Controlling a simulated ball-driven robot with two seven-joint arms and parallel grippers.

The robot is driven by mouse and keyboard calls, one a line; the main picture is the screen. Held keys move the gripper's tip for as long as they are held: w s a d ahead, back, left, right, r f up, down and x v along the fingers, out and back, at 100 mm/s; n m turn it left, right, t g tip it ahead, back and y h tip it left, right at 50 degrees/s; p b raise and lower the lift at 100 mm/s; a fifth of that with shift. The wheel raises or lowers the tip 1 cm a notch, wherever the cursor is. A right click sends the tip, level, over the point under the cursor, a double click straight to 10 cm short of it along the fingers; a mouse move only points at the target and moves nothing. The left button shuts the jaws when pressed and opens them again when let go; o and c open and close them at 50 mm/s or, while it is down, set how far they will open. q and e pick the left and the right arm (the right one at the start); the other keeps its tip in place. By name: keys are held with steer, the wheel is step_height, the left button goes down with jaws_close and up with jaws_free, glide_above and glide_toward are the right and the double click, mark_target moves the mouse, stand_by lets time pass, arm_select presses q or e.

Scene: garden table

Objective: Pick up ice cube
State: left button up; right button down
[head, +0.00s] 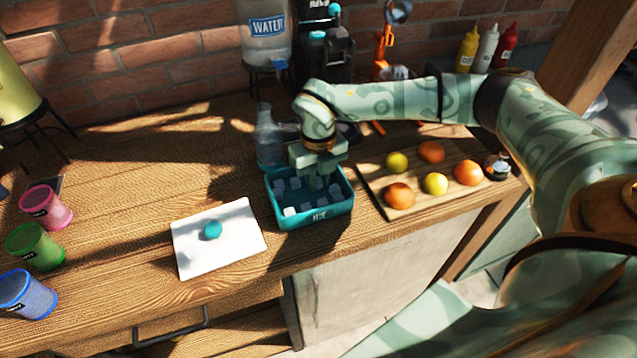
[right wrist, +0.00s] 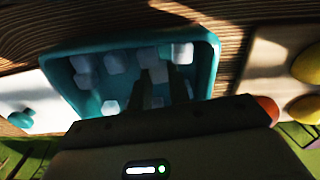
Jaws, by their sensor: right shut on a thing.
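Several pale ice cubes (head: 290,210) lie in a teal tray (head: 318,219) on the wooden table in the head view. They also show in the right wrist view as whitish blocks (right wrist: 115,60) inside the teal tray (right wrist: 205,70). My right gripper (head: 317,180) reaches down into the tray from above. In the right wrist view its fingers (right wrist: 160,88) are shut on an ice cube (right wrist: 155,72), which is partly hidden and dark in shadow. I cannot tell whether that cube is clear of the tray floor. My left gripper is not in view.
A cutting board (head: 378,190) with lemons and oranges is right of the tray. A white board (head: 190,250) with a teal round thing (head: 212,230) is to the left. A clear bottle (head: 268,140) stands close behind the tray. Colored cups (head: 38,245) stand far left.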

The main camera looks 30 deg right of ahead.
mark_target(319, 182)
steer(key=shift+s+d+r, duration=0.15)
steer(key=shift+r, duration=0.05)
steer(key=shift+r, duration=0.55)
step_height(319, 182, up, 3)
steer(key=shift+f+p, duration=0.1)
steer(key=shift+p, duration=0.5)
steer(key=s+a+r+p, duration=0.1)
steer(key=s+a+r, duration=0.8)
steer(key=s, duration=0.1)
steer(key=shift+s, duration=0.35)
steer(key=shift+r, duration=0.1)
